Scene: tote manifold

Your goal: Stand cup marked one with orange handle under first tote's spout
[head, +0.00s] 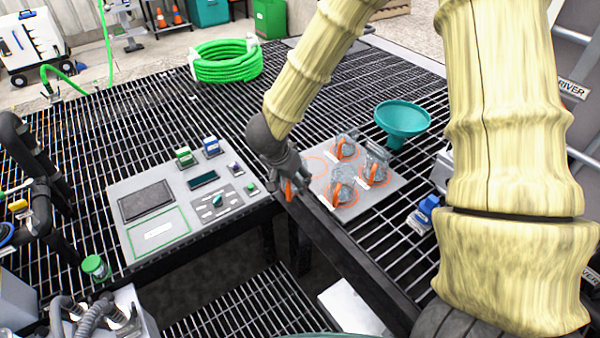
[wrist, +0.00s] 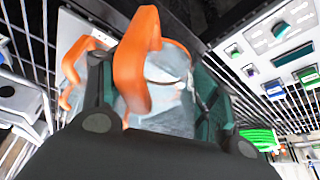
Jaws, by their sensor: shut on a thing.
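My gripper (head: 284,172) is shut on a cup with an orange handle (head: 289,190), just left of the grey plate. In the wrist view the held cup (wrist: 170,105) is greyish and clear between the dark fingers, its orange handle facing the camera. I cannot read a mark on it. Three more grey cups with orange handles stand on the plate: a back one (head: 343,149), a right one (head: 377,168) and a front one (head: 343,188). Another orange handle (wrist: 75,70) shows at left in the wrist view. I cannot make out a tote's spout or its number.
The grey plate (head: 395,192) with orange rings lies on the black grating. A teal funnel (head: 402,118) stands behind it. A grey control panel (head: 150,205) is to the left, with dark pipes (head: 45,165) beyond. A green hose coil (head: 225,62) lies at the back. Grating between is mostly clear.

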